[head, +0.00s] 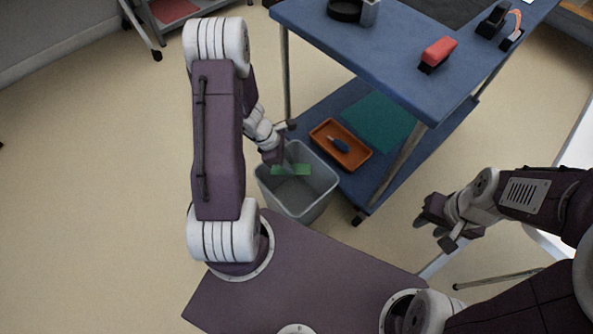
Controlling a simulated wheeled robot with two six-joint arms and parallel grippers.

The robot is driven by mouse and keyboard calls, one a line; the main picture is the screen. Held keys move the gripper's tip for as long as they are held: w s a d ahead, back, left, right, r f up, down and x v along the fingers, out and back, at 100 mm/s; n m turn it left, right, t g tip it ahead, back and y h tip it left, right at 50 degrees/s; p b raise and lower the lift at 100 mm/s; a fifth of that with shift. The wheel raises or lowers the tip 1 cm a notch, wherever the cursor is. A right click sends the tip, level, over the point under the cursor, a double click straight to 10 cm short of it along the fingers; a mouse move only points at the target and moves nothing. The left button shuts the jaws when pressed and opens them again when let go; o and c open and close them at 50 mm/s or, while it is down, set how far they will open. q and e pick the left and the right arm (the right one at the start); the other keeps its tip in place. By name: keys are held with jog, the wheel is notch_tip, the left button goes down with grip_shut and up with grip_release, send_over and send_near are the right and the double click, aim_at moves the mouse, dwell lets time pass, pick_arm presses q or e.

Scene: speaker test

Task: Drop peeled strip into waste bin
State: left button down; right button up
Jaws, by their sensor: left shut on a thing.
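A grey waste bin (318,187) stands on the floor beside the blue cart, its open top facing up. My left gripper (284,168) reaches over the bin's opening from the back left. It is shut on a green peeled strip (293,170), which shows against the bin's inside. How far the strip is above the bin floor is hard to tell. My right gripper (433,227) is at the right, away from the bin, and nothing shows between its fingers, which look spread apart.
A blue cart (340,45) stands behind the bin, with a red block-like item (437,53) on top. Its lower shelf carries an orange tray (361,160) holding a dark tool, and a teal mat (380,122). The floor left of the bin is clear.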

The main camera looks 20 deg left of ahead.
pick_arm(q)
jog(key=shift+w+a, duration=0.15)
jog(key=shift+w, duration=0.15)
jog(key=shift+s+f+b, duration=0.1)
jog(key=shift+f+b, duration=0.25)
jog(key=shift+b, duration=0.05)
notch_tip(320, 180, down, 5)
jog(key=b, duration=0.4)
jog(key=shift+f+b, duration=0.1)
jog(key=shift+b, duration=0.25)
jog(key=c, duration=1.1)
grip_release()
